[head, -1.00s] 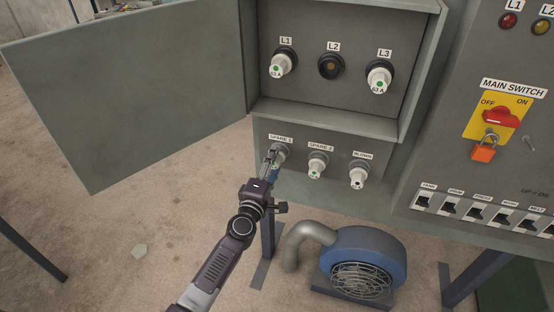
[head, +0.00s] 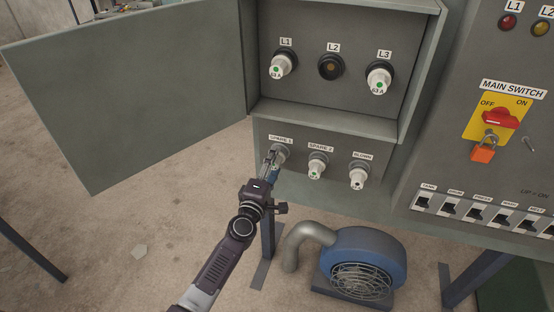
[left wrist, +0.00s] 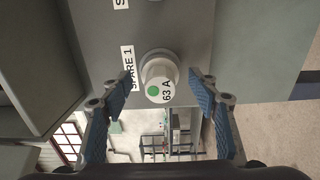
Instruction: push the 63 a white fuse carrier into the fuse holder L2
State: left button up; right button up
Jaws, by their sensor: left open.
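The fuse holder L2 (head: 331,67) is an empty dark round socket between L1 and L3 in the upper box. A 63 A white fuse carrier with a green dot sits in the SPARE 1 position, clearest in the left wrist view (left wrist: 158,80). In the head view my left gripper (head: 271,160) partly covers it. My left gripper is open, and in the left wrist view its blue-padded fingers (left wrist: 162,95) stand on either side of the carrier with gaps. My right gripper is not in view.
White carriers sit in L1 (head: 281,67), L3 (head: 379,78), SPARE 2 (head: 316,166) and BLOWN (head: 358,175). The open box door (head: 125,90) stands at the left. The main switch (head: 498,118) bears an orange padlock (head: 484,150). A blue blower (head: 365,262) stands below.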

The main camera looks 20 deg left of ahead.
aim_at(273, 166)
pick_arm(q)
grip_shut()
dwell(0.3)
jog(key=shift+s, duration=0.15)
jog(key=shift+s, duration=0.35)
jog(key=shift+s+a+p, duration=0.1)
jog(key=shift+s+p, duration=0.5)
jog(key=shift+s, duration=1.9)
jog(key=shift+s+a, duration=0.1)
jog(key=shift+s, duration=2.45)
